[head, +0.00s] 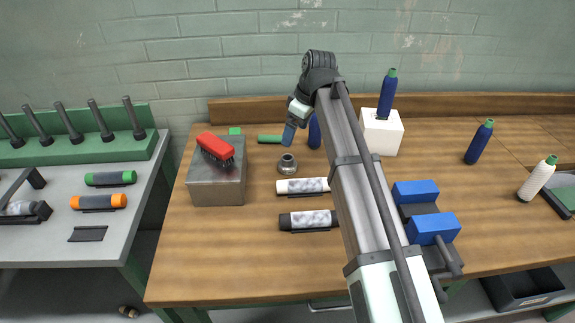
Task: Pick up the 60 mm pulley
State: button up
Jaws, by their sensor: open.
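A small grey round part with a hub (287,163), which looks like the pulley, sits on the wooden bench (230,255) left of my arm. Its size cannot be read from here. My gripper (289,138) hangs above and just behind it in the picture, pointing down with bluish fingertips. It is open, apart from the grey part, and nothing shows between its fingers. The far side of the gripper is hidden.
Left of the part stands a metal block (216,188) with a red brush (215,148) on top. White (302,186) and dark (308,220) rolls lie in front. Blue blocks (416,192), a white box (381,134) and blue bottles (479,142) stand right. The front-left bench is clear.

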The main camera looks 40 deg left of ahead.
send_over(287, 159)
jog(key=d, duration=0.2)
jog(key=f, duration=0.6)
jog(key=shift+s+a+f, duration=0.1)
jog(key=shift+s+f, duration=0.1)
jog(key=shift+f, duration=0.05)
jog(key=shift+d+x, duration=0.15)
jog(key=shift+x, duration=1.2)
jog(key=shift+d+x, duration=0.2)
jog(key=shift+x, duration=1.1)
jog(key=shift+s+f, duration=0.1)
jog(key=shift+s, duration=0.05)
jog(key=c, duration=1.2)
